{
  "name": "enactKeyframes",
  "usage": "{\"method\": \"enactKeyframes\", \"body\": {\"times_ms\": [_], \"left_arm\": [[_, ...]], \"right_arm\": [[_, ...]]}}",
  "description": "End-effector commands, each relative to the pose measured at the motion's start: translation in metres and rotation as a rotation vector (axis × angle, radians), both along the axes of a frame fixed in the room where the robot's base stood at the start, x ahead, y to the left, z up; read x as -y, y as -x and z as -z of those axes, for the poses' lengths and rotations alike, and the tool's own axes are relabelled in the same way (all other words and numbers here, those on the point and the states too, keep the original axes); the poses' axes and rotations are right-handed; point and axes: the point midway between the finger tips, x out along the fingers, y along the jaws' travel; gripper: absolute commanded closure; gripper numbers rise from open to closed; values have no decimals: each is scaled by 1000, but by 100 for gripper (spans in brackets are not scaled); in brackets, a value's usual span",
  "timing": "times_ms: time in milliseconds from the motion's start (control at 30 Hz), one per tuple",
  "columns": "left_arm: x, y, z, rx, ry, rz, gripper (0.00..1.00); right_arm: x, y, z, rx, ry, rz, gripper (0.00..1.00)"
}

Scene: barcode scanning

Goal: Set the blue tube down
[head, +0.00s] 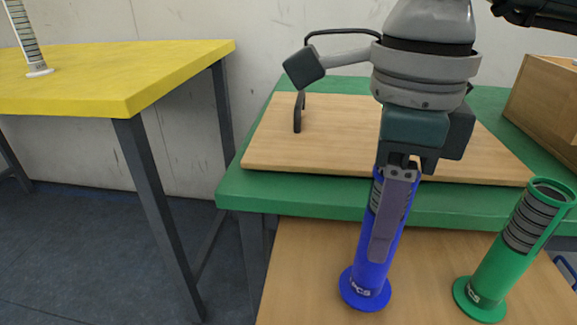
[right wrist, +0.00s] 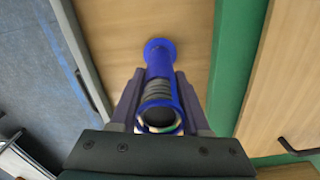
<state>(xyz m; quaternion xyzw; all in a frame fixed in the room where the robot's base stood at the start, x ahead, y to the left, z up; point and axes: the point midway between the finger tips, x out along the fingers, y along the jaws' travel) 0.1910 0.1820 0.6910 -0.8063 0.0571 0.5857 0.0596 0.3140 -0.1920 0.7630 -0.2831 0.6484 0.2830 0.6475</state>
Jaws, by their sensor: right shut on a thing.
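The blue tube (head: 371,262) is upright, slightly tilted in the head view, with a round blue base and a dark banded label. My right gripper (head: 384,245) comes down from above and is shut on it, with one finger covering part of its front. In the right wrist view the blue tube (right wrist: 158,75) sits between the two fingers of my right gripper (right wrist: 160,100), its open top nearest the camera. The base is over the lower wooden surface (head: 310,262); I cannot tell whether it touches. My left gripper is not in view.
A green tube (head: 507,250) stands to the right on the lower wooden surface. Behind is a green table (head: 235,187) with a handled wooden board (head: 330,160) and a wooden box (head: 545,100). A yellow table (head: 150,75) at left holds a white tube (head: 27,40).

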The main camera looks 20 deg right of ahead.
Motion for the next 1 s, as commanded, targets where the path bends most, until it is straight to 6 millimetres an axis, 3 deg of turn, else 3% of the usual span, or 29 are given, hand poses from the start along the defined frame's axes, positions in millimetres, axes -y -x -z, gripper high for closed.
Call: {"method": "enactKeyframes", "body": {"times_ms": [400, 433, 667, 1000], "left_arm": [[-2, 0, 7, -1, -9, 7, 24], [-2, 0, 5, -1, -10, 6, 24], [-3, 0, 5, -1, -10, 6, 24], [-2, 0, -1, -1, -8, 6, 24]], "right_arm": [[0, -1, 11, 2, -1, 0, 100], [0, 0, 9, 1, 0, 0, 50], [0, 0, 9, 1, 0, 0, 24], [0, 0, 2, 1, 0, 0, 24]]}}
